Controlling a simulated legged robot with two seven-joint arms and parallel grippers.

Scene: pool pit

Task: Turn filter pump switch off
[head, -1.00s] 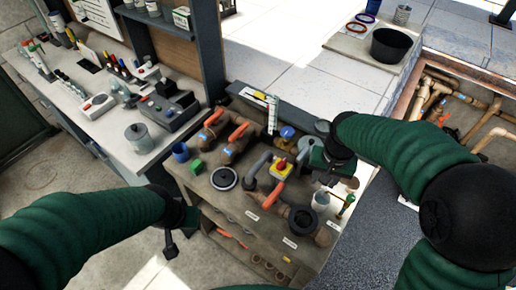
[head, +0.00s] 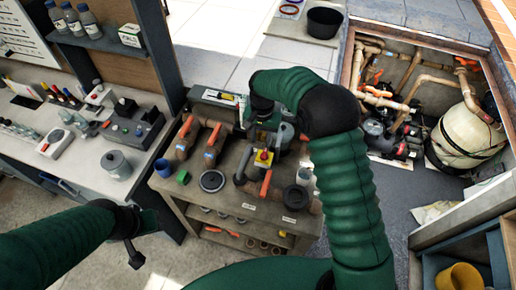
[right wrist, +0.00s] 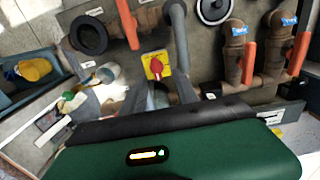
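The switch is a red rotary knob on a yellow plate (head: 264,156), on the pipework bench. It also shows in the right wrist view (right wrist: 156,67), unobstructed, with the red knob near the plate's middle. My right gripper (head: 262,122) is just behind and above the switch in the head view, apart from the knob as far as I can see.
Pipes with orange-handled valves (head: 212,140) stand left of the switch, and another orange handle (head: 266,183) is just below it. The pump pit (head: 400,75) lies right.

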